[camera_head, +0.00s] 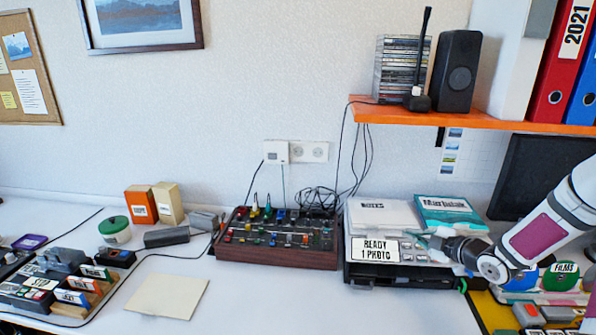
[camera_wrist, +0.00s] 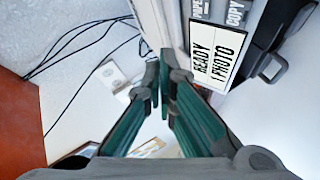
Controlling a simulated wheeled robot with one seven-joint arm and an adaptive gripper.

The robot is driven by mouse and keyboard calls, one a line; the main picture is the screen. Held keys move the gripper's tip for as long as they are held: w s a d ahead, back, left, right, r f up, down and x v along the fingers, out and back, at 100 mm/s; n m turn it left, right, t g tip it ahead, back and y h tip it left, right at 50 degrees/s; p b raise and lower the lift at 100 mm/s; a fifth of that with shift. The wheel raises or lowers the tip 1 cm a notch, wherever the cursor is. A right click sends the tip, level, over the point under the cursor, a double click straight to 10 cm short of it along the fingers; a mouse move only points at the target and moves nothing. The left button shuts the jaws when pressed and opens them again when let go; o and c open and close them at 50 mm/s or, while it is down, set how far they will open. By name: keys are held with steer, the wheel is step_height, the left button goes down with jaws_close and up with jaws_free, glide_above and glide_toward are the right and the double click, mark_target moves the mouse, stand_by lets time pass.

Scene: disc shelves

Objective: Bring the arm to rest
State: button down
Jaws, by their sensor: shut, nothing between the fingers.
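My gripper (camera_head: 424,240) is at the end of my white arm, which reaches in from the right. Its fingers are beside the "READY 1 PHOTO" sign (camera_head: 375,249) on the printer-like device (camera_head: 400,275). In the wrist view, the green and grey fingers (camera_wrist: 160,72) come together at their tips, with nothing visible between them. The sign (camera_wrist: 217,52) shows just right of the fingertips there. I cannot tell whether the fingers touch the device.
A control box with knobs (camera_head: 275,238) stands left of the device. An orange shelf (camera_head: 480,119) with a speaker (camera_head: 455,72) and binders hangs above. A dark monitor (camera_head: 540,170) is behind my arm. The front middle of the desk is clear except for a beige sheet (camera_head: 168,295).

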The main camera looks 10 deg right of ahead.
steer(key=s+a+r+m+g+h, duration=0.35)
steer(key=s+r, duration=0.25)
steer(key=r, duration=0.3)
steer(key=s+a+r+m+g+h, duration=0.2)
steer(key=s+a+r+m+h, duration=0.3)
steer(key=r, duration=0.4)
steer(key=s+a+r+m+g+y, duration=0.1)
steer(key=s+a+m, duration=0.1)
steer(key=s+a, duration=0.3)
steer(key=s+a+m+g+y, duration=0.1)
steer(key=s+a+m+y, duration=0.1)
steer(key=s, duration=1)
steer(key=s+a+r+m+g+y, duration=0.1)
steer(key=s+a+m+y, duration=0.1)
steer(key=s+a, duration=0.5)
steer(key=shift+s+a+r+m+g+p, duration=0.3)
steer(key=shift+s+a+m+g+p, duration=0.1)
steer(key=shift+s+m, duration=0.35)
